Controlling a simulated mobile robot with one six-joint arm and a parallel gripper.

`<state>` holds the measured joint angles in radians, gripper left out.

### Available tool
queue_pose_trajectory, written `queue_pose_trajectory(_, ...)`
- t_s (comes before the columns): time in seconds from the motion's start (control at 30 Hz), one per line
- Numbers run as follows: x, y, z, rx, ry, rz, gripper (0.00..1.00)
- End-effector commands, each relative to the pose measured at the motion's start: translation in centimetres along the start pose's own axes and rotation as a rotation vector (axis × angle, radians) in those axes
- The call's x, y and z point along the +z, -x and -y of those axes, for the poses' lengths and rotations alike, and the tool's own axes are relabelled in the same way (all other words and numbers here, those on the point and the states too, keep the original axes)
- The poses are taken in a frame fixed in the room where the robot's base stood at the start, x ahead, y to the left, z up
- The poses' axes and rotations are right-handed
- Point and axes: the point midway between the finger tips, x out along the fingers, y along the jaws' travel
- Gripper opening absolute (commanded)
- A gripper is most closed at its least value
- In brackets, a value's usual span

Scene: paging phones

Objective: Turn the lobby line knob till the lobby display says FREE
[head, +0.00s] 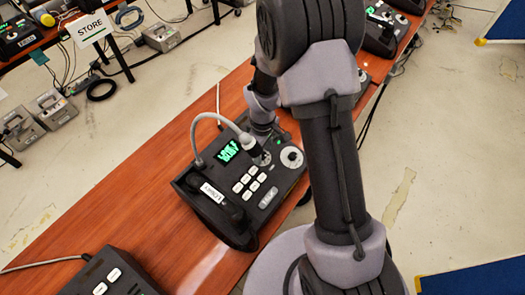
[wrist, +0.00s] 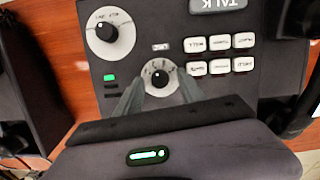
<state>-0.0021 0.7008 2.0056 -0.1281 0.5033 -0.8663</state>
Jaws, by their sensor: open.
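The paging phone (head: 246,214) under my gripper stands on the wooden counter, with a white label (head: 212,193) too small to read surely. Its green display (head: 228,151) is lit, but the text is not legible. In the wrist view a small black-and-white knob (wrist: 158,80) with a marked dial sits between my fingertips. My gripper (wrist: 160,84) is open, with one finger to each side of this knob; contact cannot be told. In the head view my gripper (head: 262,140) is partly hidden by my arm and the phone's gooseneck microphone.
A larger dial knob (wrist: 105,30) and white buttons (wrist: 218,53) lie close by on the panel. The gooseneck microphone (head: 205,120) arches beside my gripper. Another phone (head: 108,275) stands nearer on the counter (head: 150,190).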

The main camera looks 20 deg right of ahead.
Motion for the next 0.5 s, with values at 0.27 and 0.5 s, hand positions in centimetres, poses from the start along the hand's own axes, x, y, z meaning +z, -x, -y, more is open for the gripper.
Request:
queue_pose_trajectory(0.27, 0.01, 0.02, 0.01, 0.000, 0.000, 0.000, 0.00)
queue_pose_trajectory(0.5, 0.01, 0.03, 0.00, -0.003, -0.010, 0.000, 0.00)
